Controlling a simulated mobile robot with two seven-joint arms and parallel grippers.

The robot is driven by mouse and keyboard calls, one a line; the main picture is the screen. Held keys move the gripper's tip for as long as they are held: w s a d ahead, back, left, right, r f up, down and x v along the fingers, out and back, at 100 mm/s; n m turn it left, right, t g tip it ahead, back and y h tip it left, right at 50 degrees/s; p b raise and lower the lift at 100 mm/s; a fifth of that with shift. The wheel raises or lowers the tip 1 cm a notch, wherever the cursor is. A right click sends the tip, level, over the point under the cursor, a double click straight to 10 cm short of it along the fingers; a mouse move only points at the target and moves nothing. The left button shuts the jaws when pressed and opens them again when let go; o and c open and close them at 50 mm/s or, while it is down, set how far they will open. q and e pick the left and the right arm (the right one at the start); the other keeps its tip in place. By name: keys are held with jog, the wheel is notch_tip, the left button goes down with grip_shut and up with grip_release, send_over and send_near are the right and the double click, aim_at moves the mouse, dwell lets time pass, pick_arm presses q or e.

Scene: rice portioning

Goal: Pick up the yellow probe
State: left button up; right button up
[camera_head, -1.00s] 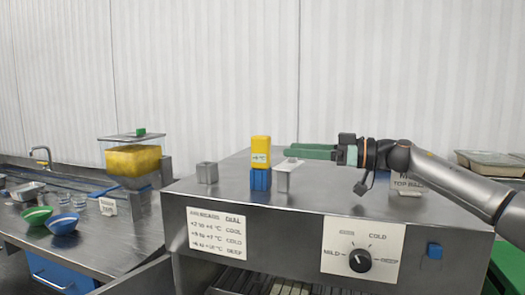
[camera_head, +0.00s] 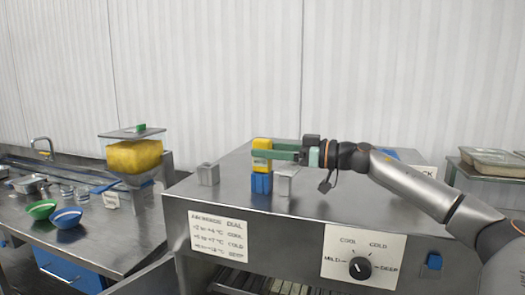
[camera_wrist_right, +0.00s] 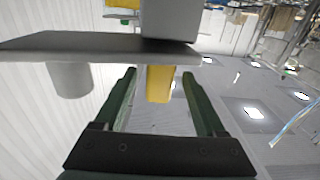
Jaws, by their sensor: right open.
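The yellow probe (camera_head: 262,142) stands upright on a blue block (camera_head: 261,183) on the steel cabinet top. My right gripper (camera_head: 264,153) comes in level from the right with its green fingers open. The near finger crosses in front of the probe, and the far finger is partly hidden behind it. In the right wrist view the probe (camera_wrist_right: 160,84) shows between the two open fingers (camera_wrist_right: 158,74), partly hidden by a grey plate. I cannot tell whether a finger touches it. My left gripper is not in view.
A grey stand (camera_head: 284,183) is close right of the blue block, under my right fingers. A grey block (camera_head: 208,174) stands to the left. The cabinet top (camera_head: 325,200) is clear in front. A yellow-filled hopper (camera_head: 134,155) and bowls (camera_head: 66,218) are on the left counter.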

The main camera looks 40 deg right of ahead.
aim_at(255, 147)
jog(key=p+x, duration=0.2)
jog(key=x, duration=0.1)
jog(key=shift+w+a+r, duration=0.1)
jog(key=shift+w+r, duration=0.1)
jog(key=shift+w, duration=0.05)
jog(key=shift+w+a+f+p, duration=0.25)
jog(key=shift+w+p, duration=0.1)
jog(key=shift+w, duration=0.2)
grip_shut()
